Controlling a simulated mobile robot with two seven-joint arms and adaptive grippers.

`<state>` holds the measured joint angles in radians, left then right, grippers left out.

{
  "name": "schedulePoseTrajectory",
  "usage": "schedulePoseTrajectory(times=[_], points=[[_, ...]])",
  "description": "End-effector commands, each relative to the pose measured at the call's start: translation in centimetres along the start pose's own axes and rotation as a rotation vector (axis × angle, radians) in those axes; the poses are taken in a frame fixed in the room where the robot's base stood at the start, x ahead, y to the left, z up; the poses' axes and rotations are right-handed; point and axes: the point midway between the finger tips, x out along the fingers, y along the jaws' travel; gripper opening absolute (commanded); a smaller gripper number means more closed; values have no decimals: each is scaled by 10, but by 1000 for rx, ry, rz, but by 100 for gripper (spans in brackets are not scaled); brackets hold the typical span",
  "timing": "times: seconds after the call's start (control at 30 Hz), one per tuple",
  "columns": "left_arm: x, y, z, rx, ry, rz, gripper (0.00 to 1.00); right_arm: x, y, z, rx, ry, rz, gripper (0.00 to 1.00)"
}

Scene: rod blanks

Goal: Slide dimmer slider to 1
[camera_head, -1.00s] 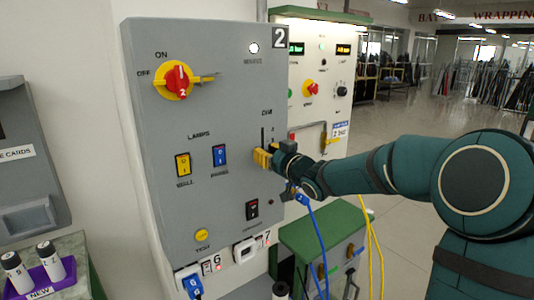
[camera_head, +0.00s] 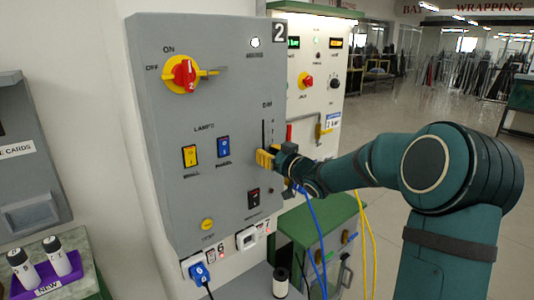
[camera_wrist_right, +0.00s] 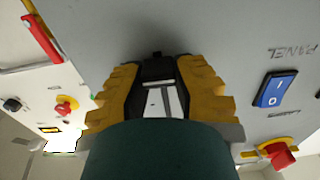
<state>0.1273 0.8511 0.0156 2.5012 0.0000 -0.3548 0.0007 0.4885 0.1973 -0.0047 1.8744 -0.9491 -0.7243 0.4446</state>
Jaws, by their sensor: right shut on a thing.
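The dimmer (camera_head: 263,133) is a dark vertical slot on the right part of the grey panel, below its small label. My right gripper (camera_head: 265,159), with yellow fingers, is at the lower part of this slot. In the right wrist view my right gripper (camera_wrist_right: 157,92) is shut around the slider's small black knob (camera_wrist_right: 157,68), close against the panel face. The fingers hide most of the knob, and no scale marks can be read. My left gripper is not in view.
The grey panel (camera_head: 180,120) also bears a red and yellow rotary switch (camera_head: 184,75), yellow (camera_head: 190,156) and blue (camera_head: 223,146) rocker switches and a black switch (camera_head: 253,198). A green-topped cabinet (camera_head: 315,222) and hanging cables stand below my right arm.

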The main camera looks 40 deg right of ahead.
Motion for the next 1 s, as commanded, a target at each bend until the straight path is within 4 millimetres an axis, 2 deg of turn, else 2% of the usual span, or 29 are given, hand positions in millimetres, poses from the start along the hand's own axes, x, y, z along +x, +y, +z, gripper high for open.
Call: schedulePoseTrajectory(times=[0.07, 0.1, 0.17, 0.57, 0.67, 1.0], points=[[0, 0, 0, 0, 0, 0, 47, 0, -1, 6, 4, -11, -2, 0], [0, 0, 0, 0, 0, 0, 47, 0, -1, 6, 4, -12, -2, 42], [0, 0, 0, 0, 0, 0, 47, 0, -1, 6, 3, -11, -1, 60], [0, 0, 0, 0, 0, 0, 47, -5, 0, 3, 1, -7, 1, 60], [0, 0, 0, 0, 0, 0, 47, -18, 1, 2, 1, -7, 3, 60], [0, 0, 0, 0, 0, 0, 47, -85, 0, 2, 1, -7, 2, 60]])
